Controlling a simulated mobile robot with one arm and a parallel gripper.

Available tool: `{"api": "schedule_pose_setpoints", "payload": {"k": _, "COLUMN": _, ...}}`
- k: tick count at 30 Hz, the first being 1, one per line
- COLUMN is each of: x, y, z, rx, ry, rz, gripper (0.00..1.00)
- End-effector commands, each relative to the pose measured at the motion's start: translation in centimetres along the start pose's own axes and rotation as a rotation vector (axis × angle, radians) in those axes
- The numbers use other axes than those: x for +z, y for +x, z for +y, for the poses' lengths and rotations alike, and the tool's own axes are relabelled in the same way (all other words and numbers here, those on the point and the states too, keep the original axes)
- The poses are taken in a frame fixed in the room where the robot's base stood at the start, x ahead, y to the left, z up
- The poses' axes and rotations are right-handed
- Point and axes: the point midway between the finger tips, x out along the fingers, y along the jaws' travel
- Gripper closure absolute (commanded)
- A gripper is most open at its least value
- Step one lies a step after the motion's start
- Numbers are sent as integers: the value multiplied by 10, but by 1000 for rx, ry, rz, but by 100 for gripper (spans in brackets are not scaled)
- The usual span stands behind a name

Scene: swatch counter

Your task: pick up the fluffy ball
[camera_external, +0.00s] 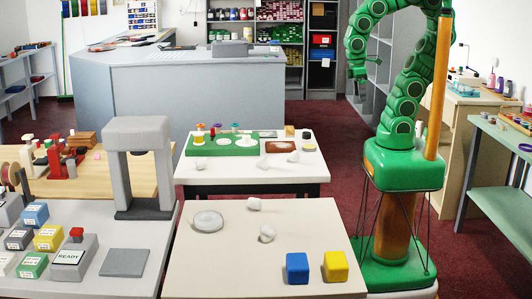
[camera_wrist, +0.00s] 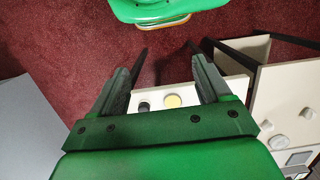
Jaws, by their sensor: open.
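Several small whitish lumps lie on the two nearer tables, too small to tell which is the fluffy ball. In the external view, one pale lump (camera_external: 254,204) and another pale lump (camera_external: 267,233) sit on the beige front table. Further pale lumps, one at the left (camera_external: 200,165) and one at the right (camera_external: 263,162), sit on the white table behind. My gripper (camera_external: 360,74) hangs from my raised, curled arm at the upper right, far from them. In the wrist view my gripper (camera_wrist: 166,58) has its two dark fingers apart, with nothing held between them.
The front table (camera_external: 220,275) also bears a round grey dish (camera_external: 208,220), a blue block (camera_external: 297,268) and a yellow block (camera_external: 335,266). A grey arch (camera_external: 137,131) stands to its left. A green tray (camera_external: 190,149) lies on the white table. Red carpet (camera_external: 345,135) is open beyond.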

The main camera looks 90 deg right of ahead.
Motion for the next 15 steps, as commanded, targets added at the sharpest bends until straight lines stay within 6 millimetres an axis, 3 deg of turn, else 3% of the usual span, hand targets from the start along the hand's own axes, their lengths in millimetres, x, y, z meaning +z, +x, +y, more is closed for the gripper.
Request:
{"api": "schedule_pose_setpoints", "payload": {"k": 8, "x": -10, "y": -5, "z": 0, "rx": 8, "ry": 9, "rz": 9, "gripper": 23}}
{"api": "schedule_pose_setpoints", "payload": {"k": 15, "x": -59, "y": -20, "z": -9, "rx": 19, "ry": 31, "rz": 21, "gripper": 23}}
